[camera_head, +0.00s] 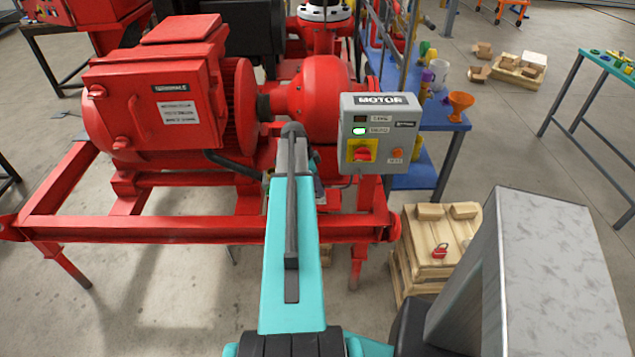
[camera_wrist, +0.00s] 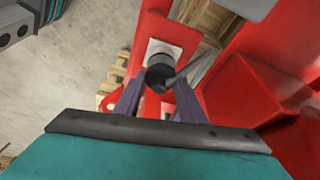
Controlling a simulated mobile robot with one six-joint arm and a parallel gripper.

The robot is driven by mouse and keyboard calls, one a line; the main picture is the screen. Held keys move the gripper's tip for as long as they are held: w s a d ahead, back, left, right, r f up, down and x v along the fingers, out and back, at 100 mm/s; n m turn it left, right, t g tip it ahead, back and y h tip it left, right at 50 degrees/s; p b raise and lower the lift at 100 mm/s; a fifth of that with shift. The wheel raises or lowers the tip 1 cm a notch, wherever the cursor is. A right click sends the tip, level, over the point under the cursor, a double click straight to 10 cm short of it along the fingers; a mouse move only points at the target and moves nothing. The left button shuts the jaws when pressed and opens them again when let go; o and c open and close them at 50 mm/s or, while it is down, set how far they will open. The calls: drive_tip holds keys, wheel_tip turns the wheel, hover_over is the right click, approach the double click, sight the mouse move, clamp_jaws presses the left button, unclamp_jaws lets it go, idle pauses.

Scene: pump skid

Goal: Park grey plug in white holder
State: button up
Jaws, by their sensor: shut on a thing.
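My gripper (camera_wrist: 158,88) is shut on the grey plug (camera_wrist: 158,76), with one finger on each side of it in the wrist view. The plug is dark and round, and a grey cable runs from it to the upper right. The white holder (camera_wrist: 164,48) shows as a pale square just beyond the plug, on a red beam. The plug overlaps the holder's lower part in this view. I cannot tell whether it touches the holder or sits in it. In the head view my teal arm hides the plug and the holder.
A red motor (camera_head: 165,95) stands on a red frame (camera_head: 190,229). A grey motor control box (camera_head: 378,130) is right of my arm. A blue bench (camera_head: 440,117) is behind.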

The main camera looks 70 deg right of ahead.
drive_tip(key=o, duration=1.2)
drive_tip(key=shift+o, duration=0.2)
drive_tip(key=shift+r, duration=0.15)
drive_tip(key=b+v, duration=0.2)
drive_tip(key=v, duration=1.1)
drive_tip(key=shift+r+b, duration=0.3)
drive_tip(key=shift+w, duration=0.1)
